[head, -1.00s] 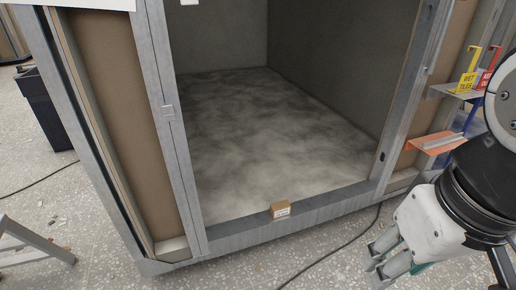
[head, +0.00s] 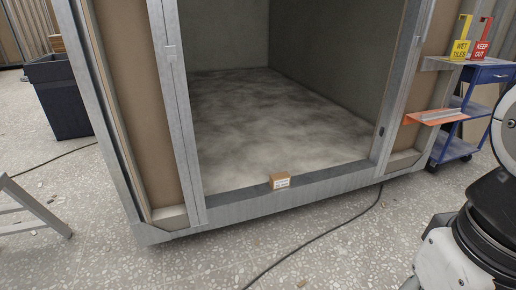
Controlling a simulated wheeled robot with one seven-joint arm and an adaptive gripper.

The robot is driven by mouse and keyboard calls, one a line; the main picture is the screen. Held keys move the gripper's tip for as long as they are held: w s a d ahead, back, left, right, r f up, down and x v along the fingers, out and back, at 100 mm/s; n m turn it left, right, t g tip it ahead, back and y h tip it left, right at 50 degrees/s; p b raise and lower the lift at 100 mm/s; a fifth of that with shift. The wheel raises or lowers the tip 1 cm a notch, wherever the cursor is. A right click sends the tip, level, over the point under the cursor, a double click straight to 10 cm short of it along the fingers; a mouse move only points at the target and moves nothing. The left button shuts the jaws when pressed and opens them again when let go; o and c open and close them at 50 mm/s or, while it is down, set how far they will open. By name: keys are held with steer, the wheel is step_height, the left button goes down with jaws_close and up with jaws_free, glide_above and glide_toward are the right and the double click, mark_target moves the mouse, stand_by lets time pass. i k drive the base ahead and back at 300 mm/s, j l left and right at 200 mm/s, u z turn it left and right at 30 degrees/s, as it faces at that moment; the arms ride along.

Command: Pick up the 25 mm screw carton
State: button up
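A small brown carton with a white label (head: 279,181) sits on the grey metal sill at the front of the pod doorway. The label is too small to read, so I cannot confirm the 25 mm size. My gripper (head: 447,266) shows only as its white body at the bottom right corner. It is well to the right of the carton and apart from it. Its fingertips are cut off by the picture edge, so its opening is hidden.
The pod's metal sill (head: 330,187) runs across the doorway between upright posts. A black cable (head: 318,238) lies on the speckled floor. A blue cart (head: 455,148) and an orange shelf (head: 435,117) stand at right. A dark bin (head: 58,97) and a ladder (head: 30,205) are at left.

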mark_target(282, 180)
steer(key=i+l+u, duration=0.25)
steer(key=i, duration=0.2)
steer(key=i+l+u, duration=0.55)
steer(key=i+l, duration=0.15)
steer(key=l, duration=0.25)
steer(key=i+l+u, duration=0.25)
steer(key=l, duration=0.3)
steer(key=i, duration=0.05)
